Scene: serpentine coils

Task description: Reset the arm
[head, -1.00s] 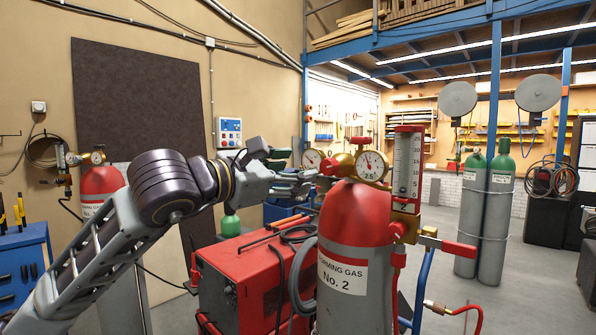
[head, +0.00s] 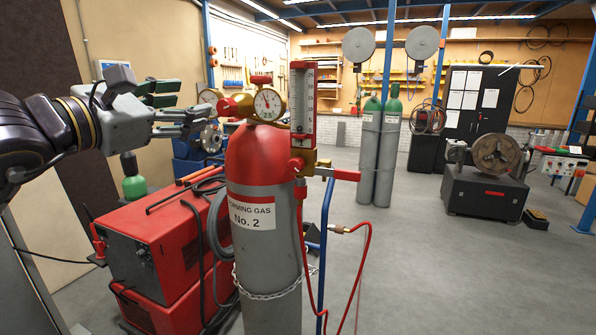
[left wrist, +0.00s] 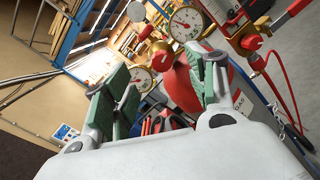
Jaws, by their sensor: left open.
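My left gripper (head: 196,108) comes in from the left in the head view, at the height of the gas cylinder's regulator and to the left of it. Its green-padded fingers are apart and hold nothing. In the left wrist view the open fingers (left wrist: 165,85) frame the regulator gauges and the red top of the cylinder (left wrist: 185,88) beyond them. The red and grey cylinder marked No. 2 (head: 262,215) stands upright, and the fingers look apart from its regulator (head: 266,103). My right gripper is not in view.
A red welding machine (head: 160,255) with cables on top stands left of the cylinder. A red hose (head: 368,240) hangs to its right. Two grey-green cylinders (head: 378,150) and a rotary positioner (head: 490,180) stand farther back.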

